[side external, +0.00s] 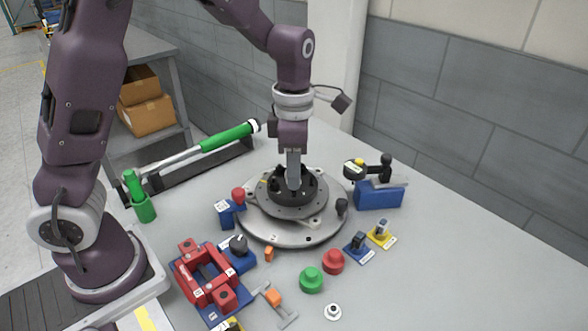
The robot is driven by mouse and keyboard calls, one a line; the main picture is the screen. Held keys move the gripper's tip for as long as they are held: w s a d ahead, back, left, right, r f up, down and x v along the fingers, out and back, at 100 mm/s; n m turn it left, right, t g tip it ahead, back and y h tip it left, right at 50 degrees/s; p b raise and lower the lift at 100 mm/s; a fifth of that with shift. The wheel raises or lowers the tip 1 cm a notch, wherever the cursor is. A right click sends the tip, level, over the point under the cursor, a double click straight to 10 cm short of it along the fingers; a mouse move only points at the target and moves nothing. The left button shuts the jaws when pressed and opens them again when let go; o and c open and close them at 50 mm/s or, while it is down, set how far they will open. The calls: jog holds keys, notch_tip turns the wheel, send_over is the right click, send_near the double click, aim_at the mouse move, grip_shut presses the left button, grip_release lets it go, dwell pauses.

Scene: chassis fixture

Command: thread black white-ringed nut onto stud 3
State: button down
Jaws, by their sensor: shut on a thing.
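My gripper (294,184) points straight down into the dark round hub (306,202) at the middle of the grey round plate (268,234). Its fingers are shut, with their tips at the hub's upper part. A black white-ringed nut cannot be made out between the fingertips; black on black at this size hides what they hold. The studs show only as small dark uprights around the hub, and I cannot tell which is stud 3 or whether anything touches it.
A red knob (238,195) and a black knob (341,206) stand at the plate's edge. A red frame (205,275), a green knob (311,281), a red knob (333,262) and a small white ringed part (333,312) lie in front. A blue block (380,194) stands right. The right foreground is clear.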

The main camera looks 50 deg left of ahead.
jog(key=n, duration=0.5)
jog(key=shift+n, duration=0.3)
jog(key=n, duration=0.3)
jog(key=shift+n, duration=2.3)
jog(key=shift+f+n, duration=0.1)
jog(key=shift+n, duration=1.6)
jog(key=shift+f, duration=0.35)
